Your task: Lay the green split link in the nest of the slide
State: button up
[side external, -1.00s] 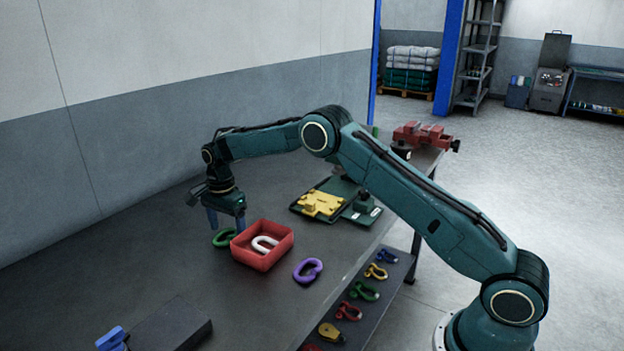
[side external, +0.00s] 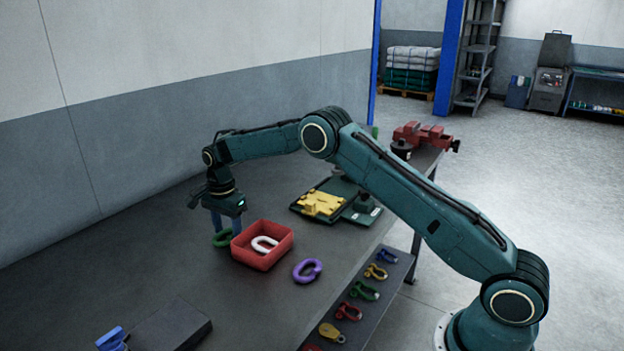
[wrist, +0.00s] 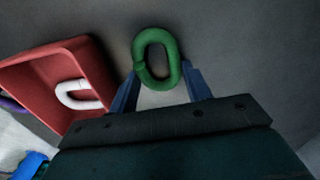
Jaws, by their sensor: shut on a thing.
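The green split link (side external: 222,238) lies on the dark bench just left of the red tray. My gripper (side external: 225,228) is down over it, with its blue fingers shut on it. In the wrist view the green link (wrist: 136,50) sits between the two fingertips of my gripper (wrist: 160,78), one on each side. The slide with its yellow nest block (side external: 321,204) is on a dark green base farther back on the bench. The inside of the nest is too small to make out.
A red tray (side external: 262,262) holding a white link (side external: 264,245) stands close beside my gripper. A purple link (side external: 307,270) lies to its right. A dark block (side external: 165,328) is at the front, and a red vise (side external: 422,134) at the far end.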

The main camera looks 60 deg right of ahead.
jog(key=shift+r, duration=0.2)
notch_tip(320, 180, up, 20)
jog(key=shift+f, duration=0.15)
dwell(0.6)
jog(key=shift+d, duration=0.15)
dwell(0.6)
notch_tip(320, 180, up, 2)
jog(key=n, duration=1.7)
send_over(319, 198)
jog(key=shift+r, duration=0.2)
jog(key=shift+f, duration=0.15)
notch_tip(319, 198, down, 20)
jog(key=shift+r, duration=0.15)
